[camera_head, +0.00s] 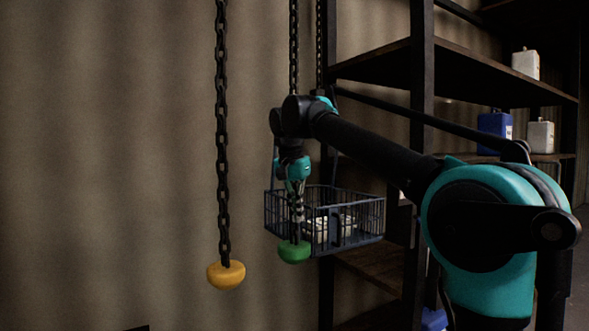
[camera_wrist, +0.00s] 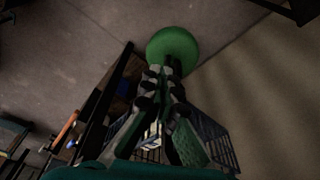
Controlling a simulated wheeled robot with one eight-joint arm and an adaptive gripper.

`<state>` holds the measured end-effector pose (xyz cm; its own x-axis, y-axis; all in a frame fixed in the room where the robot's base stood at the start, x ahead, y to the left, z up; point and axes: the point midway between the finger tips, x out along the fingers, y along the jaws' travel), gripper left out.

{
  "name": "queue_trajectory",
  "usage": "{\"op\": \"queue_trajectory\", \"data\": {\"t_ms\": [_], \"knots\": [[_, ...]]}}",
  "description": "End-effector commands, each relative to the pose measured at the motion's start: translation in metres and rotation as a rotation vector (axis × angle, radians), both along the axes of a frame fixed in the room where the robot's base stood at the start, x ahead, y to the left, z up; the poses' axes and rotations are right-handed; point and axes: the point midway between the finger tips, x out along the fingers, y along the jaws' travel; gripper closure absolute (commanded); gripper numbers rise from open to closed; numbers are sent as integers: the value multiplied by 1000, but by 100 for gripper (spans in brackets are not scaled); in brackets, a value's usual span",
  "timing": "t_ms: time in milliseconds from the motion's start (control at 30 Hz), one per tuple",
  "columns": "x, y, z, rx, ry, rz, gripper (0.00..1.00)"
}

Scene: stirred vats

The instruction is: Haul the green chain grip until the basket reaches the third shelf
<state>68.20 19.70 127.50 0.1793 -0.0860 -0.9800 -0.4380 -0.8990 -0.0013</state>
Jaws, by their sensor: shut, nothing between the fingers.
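The green chain grip (camera_head: 294,253) is a rounded knob right below my gripper (camera_head: 295,238) in the head view. A dark chain (camera_head: 293,45) comes down in line with it, partly hidden by my arm. In the wrist view the green grip (camera_wrist: 173,44) lies just beyond the fingertips of my gripper (camera_wrist: 172,72). The fingers are shut with nothing between them; I cannot tell whether they touch the grip. The dark wire basket (camera_head: 368,222) hangs behind my gripper with pale items inside. It is beside the rack, above a lower shelf (camera_head: 375,265).
A yellow grip (camera_head: 226,275) hangs on another chain (camera_head: 222,130) to the left. The dark rack at right has an upper shelf (camera_head: 455,65) with a white container (camera_head: 525,63). A blue container (camera_head: 494,130) and a white one (camera_head: 540,136) stand on the shelf below.

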Motion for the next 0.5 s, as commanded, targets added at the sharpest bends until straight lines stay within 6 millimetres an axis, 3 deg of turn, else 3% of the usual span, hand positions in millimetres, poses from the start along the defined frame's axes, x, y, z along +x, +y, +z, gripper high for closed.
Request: {"op": "queue_trajectory", "data": {"t_ms": [267,500], "knots": [[1,3,-4,3,-1,5,100],[1,3,-18,3,-1,5,100]]}}
